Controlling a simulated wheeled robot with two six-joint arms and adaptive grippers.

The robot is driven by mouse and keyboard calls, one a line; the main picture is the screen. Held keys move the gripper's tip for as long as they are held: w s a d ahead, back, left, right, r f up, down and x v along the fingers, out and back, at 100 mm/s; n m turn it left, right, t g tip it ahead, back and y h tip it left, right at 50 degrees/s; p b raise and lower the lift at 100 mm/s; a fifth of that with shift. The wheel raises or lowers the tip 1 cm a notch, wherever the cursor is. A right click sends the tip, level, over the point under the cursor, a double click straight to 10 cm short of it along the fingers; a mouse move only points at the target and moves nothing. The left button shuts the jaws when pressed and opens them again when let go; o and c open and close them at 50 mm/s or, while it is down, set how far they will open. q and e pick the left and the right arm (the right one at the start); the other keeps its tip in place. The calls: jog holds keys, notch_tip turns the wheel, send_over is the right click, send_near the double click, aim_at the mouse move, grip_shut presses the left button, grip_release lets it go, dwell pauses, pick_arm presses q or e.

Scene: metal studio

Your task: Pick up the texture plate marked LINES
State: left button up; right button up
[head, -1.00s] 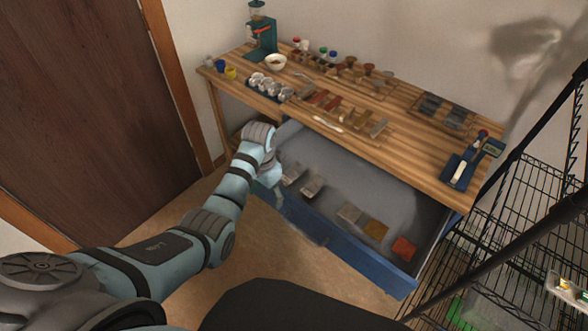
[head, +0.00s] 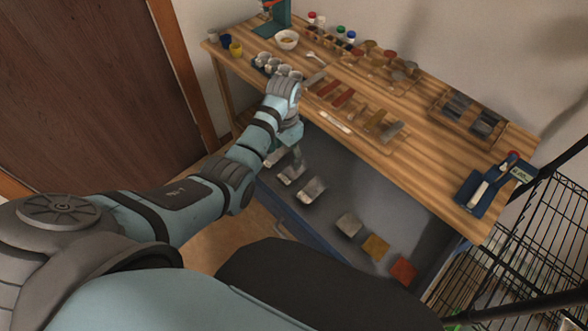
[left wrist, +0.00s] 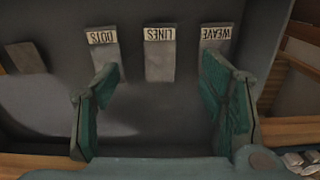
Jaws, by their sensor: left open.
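The LINES plate (left wrist: 160,62) is a small grey plate with a pale label, reading upside down in the left wrist view. It lies in the open blue drawer (head: 330,208) between the DOTS plate (left wrist: 104,48) and the WEAVE plate (left wrist: 214,45). In the head view it appears to be the middle (head: 291,174) of the three left plates; labels are unreadable there. My left gripper (left wrist: 162,105) is open and empty, its fingers spread to either side of the LINES plate in the picture, not gripping it. In the head view the left gripper (head: 297,156) hangs over the drawer's left part.
Farther along the drawer lie a grey plate (head: 348,225), an ochre plate (head: 376,247) and a rust-red plate (head: 403,270). The wooden worktop (head: 420,165) overhangs the drawer, crowded with samples and cups. A black wire rack (head: 530,230) stands at right.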

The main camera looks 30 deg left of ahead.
aim_at(287, 176)
pick_arm(q)
jog(key=f, duration=0.2)
jog(key=s+f+b, duration=0.1)
jog(key=shift+f, duration=0.35)
jog(key=f+b, duration=0.1)
jog(key=f, duration=0.2)
jog(key=w+f+b, duration=0.1)
jog(key=f+b, duration=0.1)
jog(key=f, duration=0.1)
jog(key=shift+w+f, duration=0.1)
jog(key=shift+r, duration=0.2)
pick_arm(e)
jog(key=f, duration=0.2)
jog(key=s+f, duration=0.1)
jog(key=f, duration=0.1)
jog(key=shift+f, duration=0.15)
pick_arm(q)
jog(key=shift+f, duration=0.25)
pick_arm(e)
jog(key=shift+f, duration=0.1)
pick_arm(q)
jog(key=c, duration=1.3)
